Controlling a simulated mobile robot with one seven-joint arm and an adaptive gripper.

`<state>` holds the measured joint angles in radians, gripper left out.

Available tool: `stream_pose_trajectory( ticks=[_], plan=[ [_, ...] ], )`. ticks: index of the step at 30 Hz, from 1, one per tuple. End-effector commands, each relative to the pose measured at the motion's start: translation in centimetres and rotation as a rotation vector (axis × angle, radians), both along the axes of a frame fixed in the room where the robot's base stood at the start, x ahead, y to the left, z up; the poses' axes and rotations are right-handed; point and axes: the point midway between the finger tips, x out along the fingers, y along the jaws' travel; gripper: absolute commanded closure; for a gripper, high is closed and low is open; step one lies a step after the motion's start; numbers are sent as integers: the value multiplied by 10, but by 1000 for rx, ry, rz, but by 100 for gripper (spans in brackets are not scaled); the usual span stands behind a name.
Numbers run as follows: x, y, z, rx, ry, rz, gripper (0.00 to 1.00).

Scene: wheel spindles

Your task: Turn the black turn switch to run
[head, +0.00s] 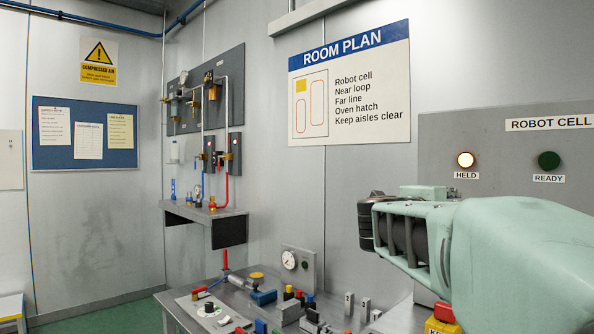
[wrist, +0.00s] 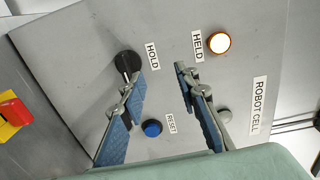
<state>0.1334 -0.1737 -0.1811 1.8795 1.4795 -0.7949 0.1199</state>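The black turn switch (wrist: 126,64) is on the grey robot cell panel in the wrist view, beside the HOLD label (wrist: 152,57). A light mark shows on its lower part, but I cannot tell its exact setting. No RUN label is visible. My gripper (wrist: 160,76) is open and empty, with blue-padded fingers. One fingertip is close to the switch and overlaps its lower edge in the picture; I cannot tell whether they touch. The other is to the right, below the HELD lamp. In the head view my arm hides the switch and the fingers.
The HELD lamp (head: 466,160) is lit; the green READY lamp (head: 549,161) looks dark. A blue reset button (wrist: 152,128) sits between my fingers. A red button on yellow (wrist: 14,114) is at the left. A bench (head: 245,306) with several parts stands in front.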

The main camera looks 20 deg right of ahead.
Motion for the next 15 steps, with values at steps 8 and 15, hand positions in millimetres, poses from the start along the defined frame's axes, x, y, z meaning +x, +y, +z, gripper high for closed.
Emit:
stream_pose_trajectory(
  ticks=[8,15],
  plan=[
    [-14,21,12,-4,-24,6,71],
    [-22,36,12,-4,-23,5,71]
  ],
)
